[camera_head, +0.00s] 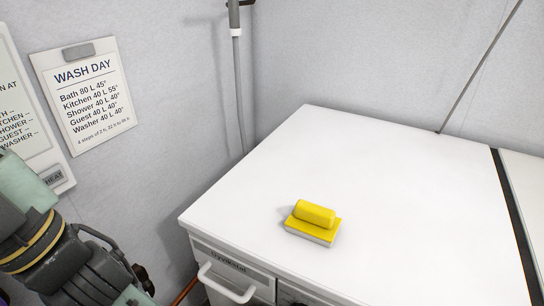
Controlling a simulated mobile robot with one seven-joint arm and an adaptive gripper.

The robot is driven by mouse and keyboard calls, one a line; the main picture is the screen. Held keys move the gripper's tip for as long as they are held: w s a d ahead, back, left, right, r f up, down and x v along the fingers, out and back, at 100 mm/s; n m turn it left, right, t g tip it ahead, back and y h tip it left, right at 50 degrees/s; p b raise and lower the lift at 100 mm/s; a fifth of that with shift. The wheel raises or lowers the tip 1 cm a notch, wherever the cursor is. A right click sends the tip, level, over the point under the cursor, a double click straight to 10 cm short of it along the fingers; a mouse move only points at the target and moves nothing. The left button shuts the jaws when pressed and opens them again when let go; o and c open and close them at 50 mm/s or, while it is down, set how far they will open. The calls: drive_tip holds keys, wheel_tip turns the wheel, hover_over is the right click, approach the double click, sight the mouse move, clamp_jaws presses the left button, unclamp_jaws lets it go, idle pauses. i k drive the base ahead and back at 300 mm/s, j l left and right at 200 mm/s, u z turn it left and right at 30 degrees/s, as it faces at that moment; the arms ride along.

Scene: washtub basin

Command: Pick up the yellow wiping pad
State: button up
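The yellow wiping pad (314,222) lies on the white top of an appliance (390,185), near its front edge. It has a rounded yellow grip on a flat yellow body with a pale grey underside. Nothing touches it apart from the surface under it. Part of my arm shows at the lower left, to the left of the appliance and apart from the pad. I cannot make out the fingertips of my gripper in this view.
The white top around the pad is clear. A white handle (226,284) sticks out from the appliance's front. A grey pipe (239,90) runs down the wall corner behind. A "WASH DAY" sign (88,95) hangs on the left wall. A dark gap (514,220) borders the top at right.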

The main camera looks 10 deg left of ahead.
sight(312, 222)
drive_tip(key=l+u, duration=0.45)
drive_tip(key=k+l+u, duration=0.1)
drive_tip(key=l+u, duration=0.35)
drive_tip(key=j, duration=0.1)
